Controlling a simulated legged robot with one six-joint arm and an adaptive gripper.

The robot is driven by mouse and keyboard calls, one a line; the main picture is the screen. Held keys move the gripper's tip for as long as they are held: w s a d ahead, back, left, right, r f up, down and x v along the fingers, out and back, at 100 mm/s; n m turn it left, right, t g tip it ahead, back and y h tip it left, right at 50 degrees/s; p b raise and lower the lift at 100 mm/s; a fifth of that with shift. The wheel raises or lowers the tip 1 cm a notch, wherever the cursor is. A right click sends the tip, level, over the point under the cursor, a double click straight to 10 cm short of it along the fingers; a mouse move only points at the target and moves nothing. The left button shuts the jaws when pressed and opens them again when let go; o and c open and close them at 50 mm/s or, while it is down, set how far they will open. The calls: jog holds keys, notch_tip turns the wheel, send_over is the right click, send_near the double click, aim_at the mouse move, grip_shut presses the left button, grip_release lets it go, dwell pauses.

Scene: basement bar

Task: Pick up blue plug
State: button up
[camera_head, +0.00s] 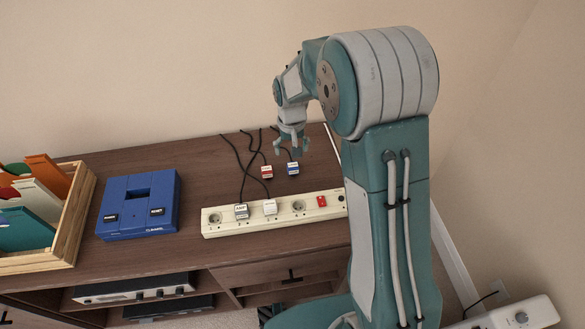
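The blue plug (293,168) is a small white-and-blue block on the brown cabinet top, behind the power strip, with a black cord running back toward the wall. A red plug (267,172) lies just to its left. My gripper (290,150) points down above and slightly behind the blue plug, with its fingers apart and nothing seen between them. The fingertips look close to the plug, but I cannot tell the exact height gap.
A white power strip (280,222) with two plugs in it and a red switch lies in front. A blue console (140,204) and a wooden crate (75,215) of coloured sleeves stand left. The wall (150,70) rises behind. Another white strip (510,315) shows at bottom right.

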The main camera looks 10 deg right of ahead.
aim_at(292, 165)
notch_tip(292, 165, down, 8)
jog(key=shift+d+f, duration=0.1)
jog(key=shift+f, duration=0.05)
dwell(0.3)
jog(key=shift+c, duration=0.3)
jog(key=c, duration=1.2)
